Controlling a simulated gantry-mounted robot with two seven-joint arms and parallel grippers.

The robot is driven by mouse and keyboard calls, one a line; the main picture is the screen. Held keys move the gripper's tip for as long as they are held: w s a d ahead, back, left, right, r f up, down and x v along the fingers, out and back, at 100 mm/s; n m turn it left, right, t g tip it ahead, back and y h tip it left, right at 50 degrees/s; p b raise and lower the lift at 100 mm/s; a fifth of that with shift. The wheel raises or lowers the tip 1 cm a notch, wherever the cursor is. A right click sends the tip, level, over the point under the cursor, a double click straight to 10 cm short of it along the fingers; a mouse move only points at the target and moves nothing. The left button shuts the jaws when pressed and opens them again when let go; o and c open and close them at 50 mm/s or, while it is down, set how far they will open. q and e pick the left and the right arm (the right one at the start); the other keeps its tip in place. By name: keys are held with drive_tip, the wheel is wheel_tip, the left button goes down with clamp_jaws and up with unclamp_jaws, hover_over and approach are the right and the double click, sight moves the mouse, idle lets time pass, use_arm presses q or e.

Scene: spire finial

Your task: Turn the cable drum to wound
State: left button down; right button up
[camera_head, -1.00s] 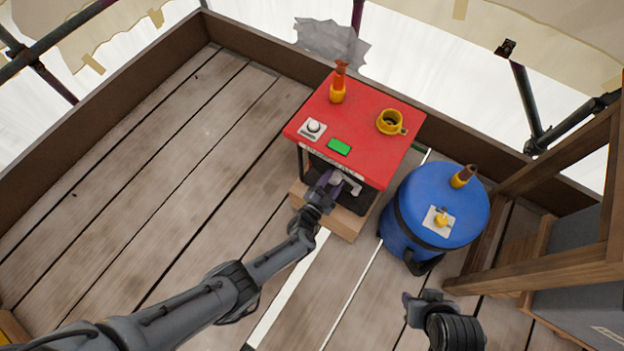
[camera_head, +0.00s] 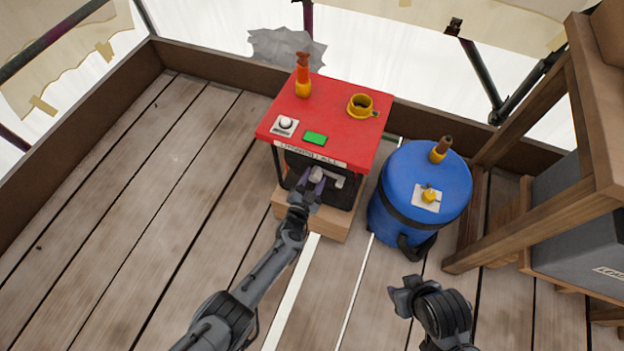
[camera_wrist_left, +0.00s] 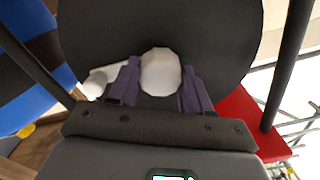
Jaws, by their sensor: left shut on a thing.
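The cable drum (camera_head: 345,194) is a dark round disc under the red-topped stand (camera_head: 355,140). It fills much of the left wrist view (camera_wrist_left: 215,40). A white knob (camera_head: 316,174) stands out from its face, with a white crank piece (camera_head: 336,182) beside it. In the left wrist view, the white knob (camera_wrist_left: 160,72) is between the purple fingers, and the crank piece (camera_wrist_left: 97,83) reaches left. My left gripper (camera_head: 310,183) is shut on the knob. My right gripper (camera_head: 402,291) is apart from the drum, low at right; its jaw opening is unclear.
A blue barrel (camera_head: 420,180) stands close right of the stand. A wooden frame (camera_head: 540,225) is farther right. The red top carries an orange-yellow bottle-like item (camera_head: 303,80), a yellow ring (camera_head: 360,105) and a green panel (camera_head: 315,138). Plank floor (camera_head: 150,200) at left is clear.

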use_arm(q)
drive_tip(key=c, duration=0.8)
unclamp_jaws()
drive_tip(key=shift+w+d+r, duration=0.1)
drive_tip(key=shift+d+r, duration=0.15)
drive_tip(key=shift+r, duration=0.25)
drive_tip(key=shift+o, duration=1.4)
drive_tip(key=shift+f, duration=0.25)
drive_tip(key=shift+a, duration=0.1)
drive_tip(key=shift+s+a+p, duration=0.3)
drive_tip(key=shift+s+p, duration=0.3)
drive_tip(key=shift+p+v, duration=3.55)
drive_tip(key=shift+v, duration=1.35)
drive_tip(key=shift+d, duration=0.1)
